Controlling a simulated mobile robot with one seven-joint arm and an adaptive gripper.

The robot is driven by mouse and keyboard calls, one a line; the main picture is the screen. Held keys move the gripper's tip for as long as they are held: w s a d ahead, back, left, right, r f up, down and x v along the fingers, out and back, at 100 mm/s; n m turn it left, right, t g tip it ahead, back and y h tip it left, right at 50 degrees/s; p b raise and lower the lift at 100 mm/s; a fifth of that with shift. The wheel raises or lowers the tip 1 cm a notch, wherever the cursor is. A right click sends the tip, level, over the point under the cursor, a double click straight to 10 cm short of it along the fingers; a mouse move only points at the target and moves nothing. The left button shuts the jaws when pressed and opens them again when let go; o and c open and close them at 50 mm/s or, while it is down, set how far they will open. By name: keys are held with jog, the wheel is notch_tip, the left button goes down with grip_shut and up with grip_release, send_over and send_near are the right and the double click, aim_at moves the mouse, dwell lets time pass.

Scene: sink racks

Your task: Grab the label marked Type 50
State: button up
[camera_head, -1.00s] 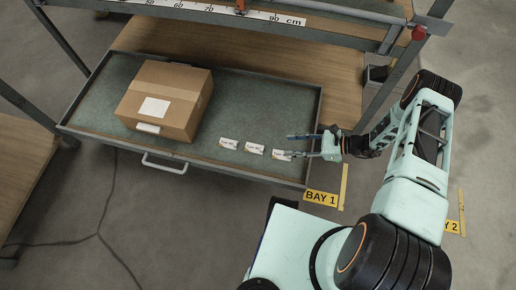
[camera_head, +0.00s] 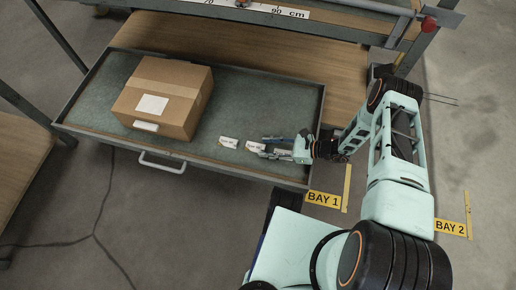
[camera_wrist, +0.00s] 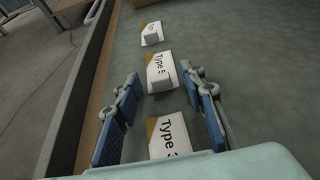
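Three small white labels lie in a row in the open drawer. The left label (camera_head: 228,142) is clear of my gripper (camera_head: 264,147), whose fingertips are at the middle label (camera_head: 254,147). The right label (camera_head: 283,153) is partly hidden by my gripper. In the wrist view my gripper (camera_wrist: 165,77) is open, with blue-padded fingers either side. The middle label (camera_wrist: 163,66) lies between the fingertips and reads "Type 5", the rest hidden or unclear. The nearest label (camera_wrist: 172,137) reads "Type" and a partly hidden digit, perhaps 3. The far label (camera_wrist: 151,32) is hard to read.
A closed cardboard box (camera_head: 164,97) stands in the left of the drawer (camera_head: 240,90). The drawer's raised front rim (camera_head: 215,166) runs close to the labels. The drawer floor behind the labels is clear. A shelf beam with a ruler (camera_head: 265,8) is above the back.

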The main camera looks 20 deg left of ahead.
jog(key=shift+a+f, duration=0.15)
jog(key=shift+a, duration=0.15)
jog(key=shift+c, duration=0.5)
jog(key=c, duration=0.5)
